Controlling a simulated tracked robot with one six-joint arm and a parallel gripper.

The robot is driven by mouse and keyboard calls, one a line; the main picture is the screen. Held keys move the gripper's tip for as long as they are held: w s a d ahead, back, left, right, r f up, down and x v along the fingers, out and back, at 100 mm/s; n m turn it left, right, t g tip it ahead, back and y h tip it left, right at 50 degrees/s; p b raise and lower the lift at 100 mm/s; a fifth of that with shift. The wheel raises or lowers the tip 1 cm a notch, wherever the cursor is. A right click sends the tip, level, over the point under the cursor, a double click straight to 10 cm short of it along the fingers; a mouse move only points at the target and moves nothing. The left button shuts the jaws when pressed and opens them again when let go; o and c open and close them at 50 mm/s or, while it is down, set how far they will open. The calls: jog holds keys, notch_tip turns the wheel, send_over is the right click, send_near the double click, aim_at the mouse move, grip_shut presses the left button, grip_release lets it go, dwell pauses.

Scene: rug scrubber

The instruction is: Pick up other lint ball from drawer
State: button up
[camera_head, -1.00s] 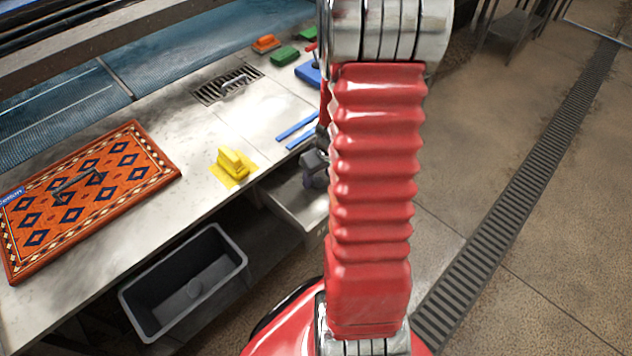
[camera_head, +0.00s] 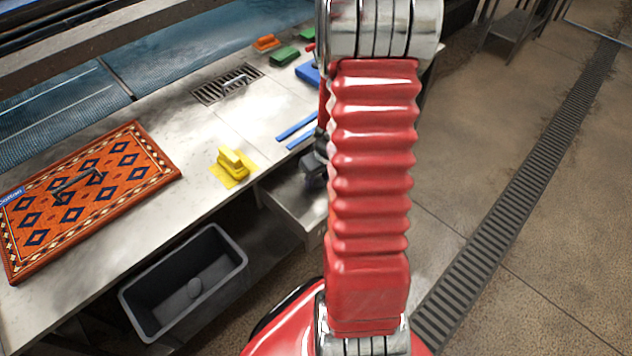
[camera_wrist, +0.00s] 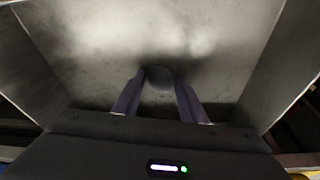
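A round grey lint ball (camera_wrist: 160,78) shows in the wrist view, inside the metal drawer (camera_wrist: 85,40). My gripper (camera_wrist: 161,82) reaches down into the drawer. Its two purple fingers stand apart, one on each side of the ball. Only a narrow gap, if any, shows between ball and fingertips; I cannot tell whether they touch. In the head view the drawer (camera_head: 298,212) juts out under the counter, and my arm hides part of it.
The counter (camera_head: 150,225) above the drawer holds a yellow scrubber (camera_head: 232,163), an orange patterned rug (camera_head: 90,195) and blue strips (camera_head: 297,126). The drawer walls stand close around my gripper. Open floor (camera_head: 500,200) lies to the right.

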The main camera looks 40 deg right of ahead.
aim_at(318, 179)
jog(key=c, duration=0.7)
jog(key=shift+r, duration=5.05)
jog(key=shift+c, duration=0.2)
jog(key=shift+r, duration=0.1)
